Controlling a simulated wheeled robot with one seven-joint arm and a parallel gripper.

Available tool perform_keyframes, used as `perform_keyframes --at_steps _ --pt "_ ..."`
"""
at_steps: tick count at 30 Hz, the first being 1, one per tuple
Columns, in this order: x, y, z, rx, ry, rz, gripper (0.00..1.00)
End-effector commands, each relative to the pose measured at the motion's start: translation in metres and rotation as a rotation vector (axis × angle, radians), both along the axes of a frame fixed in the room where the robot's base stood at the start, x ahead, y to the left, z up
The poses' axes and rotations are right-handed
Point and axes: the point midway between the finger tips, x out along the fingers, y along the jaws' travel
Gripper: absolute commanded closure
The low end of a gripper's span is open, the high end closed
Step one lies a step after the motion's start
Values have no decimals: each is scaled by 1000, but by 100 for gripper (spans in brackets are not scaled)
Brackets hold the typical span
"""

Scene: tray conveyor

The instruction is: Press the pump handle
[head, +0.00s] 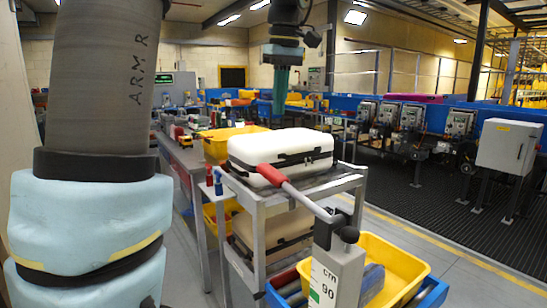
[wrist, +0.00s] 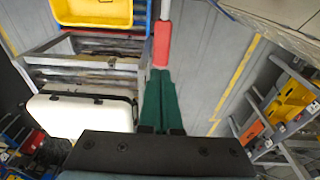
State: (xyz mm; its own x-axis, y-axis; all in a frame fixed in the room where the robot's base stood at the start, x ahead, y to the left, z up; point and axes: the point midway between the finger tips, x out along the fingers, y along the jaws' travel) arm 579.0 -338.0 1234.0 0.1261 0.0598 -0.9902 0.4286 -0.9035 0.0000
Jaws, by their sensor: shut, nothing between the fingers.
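The pump handle has a red grip (head: 268,173) on a metal lever (head: 305,198), which slopes from the grip down to the grey pump body (head: 338,268). My gripper (head: 280,112) has green fingers pointing down and is shut and empty. In the head view it hangs well above the grip, apart from it, over the back of the white case. In the wrist view my closed fingertips (wrist: 161,72) line up with the near end of the red grip (wrist: 162,45). The fingers may hide part of what lies below them.
A white case (head: 280,150) lies on a metal stand (head: 255,203) beside the handle. A yellow bin (head: 385,265) stands by the pump body. More benches and bins stand behind. Grey machines (head: 410,117) line the right, with open floor before them.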

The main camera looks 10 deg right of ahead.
Motion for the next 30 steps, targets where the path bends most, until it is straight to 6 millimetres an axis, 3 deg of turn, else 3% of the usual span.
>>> perform_keyframes --at_steps 8,24,30 --pt "1 1 -9 1 3 0 100" --pt "13 8 -108 2 4 1 100" --pt "16 8 -131 2 2 -2 100"
